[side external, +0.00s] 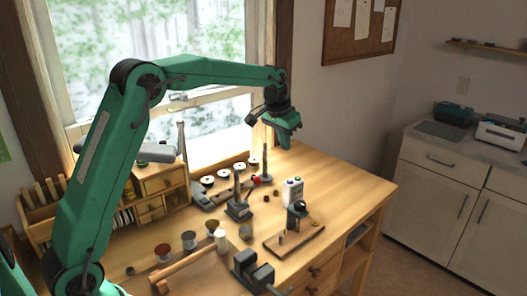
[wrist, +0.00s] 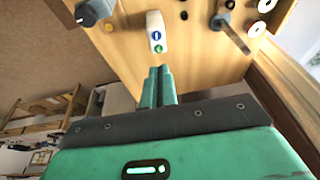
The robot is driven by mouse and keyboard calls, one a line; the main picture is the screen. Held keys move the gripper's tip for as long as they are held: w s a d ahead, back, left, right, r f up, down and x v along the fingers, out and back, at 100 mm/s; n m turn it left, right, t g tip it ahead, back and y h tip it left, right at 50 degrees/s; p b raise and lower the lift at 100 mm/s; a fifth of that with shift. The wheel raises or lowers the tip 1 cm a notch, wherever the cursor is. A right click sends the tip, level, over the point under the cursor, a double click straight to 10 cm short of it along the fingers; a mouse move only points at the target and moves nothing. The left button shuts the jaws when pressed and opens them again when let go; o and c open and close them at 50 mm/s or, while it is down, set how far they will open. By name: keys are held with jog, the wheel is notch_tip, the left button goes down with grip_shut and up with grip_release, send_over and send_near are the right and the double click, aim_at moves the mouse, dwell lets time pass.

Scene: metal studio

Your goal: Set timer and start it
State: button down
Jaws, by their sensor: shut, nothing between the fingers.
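The timer (side external: 292,191) is a small white upright box on the workbench, right of centre in the side view. In the wrist view the timer (wrist: 155,22) shows a blue button above a green button on its face. My gripper (side external: 291,145) is above the bench, higher than the timer and apart from it. In the wrist view my gripper (wrist: 158,70) has its two green fingers together with nothing between them, and their tips appear just below the timer in the picture. The timer's reading cannot be made out.
A dark post on a wooden base (side external: 305,238) stands just in front of the timer. The bench's right side (side external: 355,190) is clear.

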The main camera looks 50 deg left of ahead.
send_near(290, 182)
jog(key=x, duration=0.5)
jog(key=shift+w+a, duration=0.1)
jog(key=shift+w, duration=0.25)
jog(key=shift+f, duration=0.75)
jog(key=shift+f, duration=1.05)
jog(key=shift+r, duration=0.65)
jog(key=w+v, duration=0.1)
jog(key=v, duration=1.3)
jog(key=shift+a+r, duration=0.15)
jog(key=shift+a, duration=0.15)
jog(key=shift+w, duration=0.1)
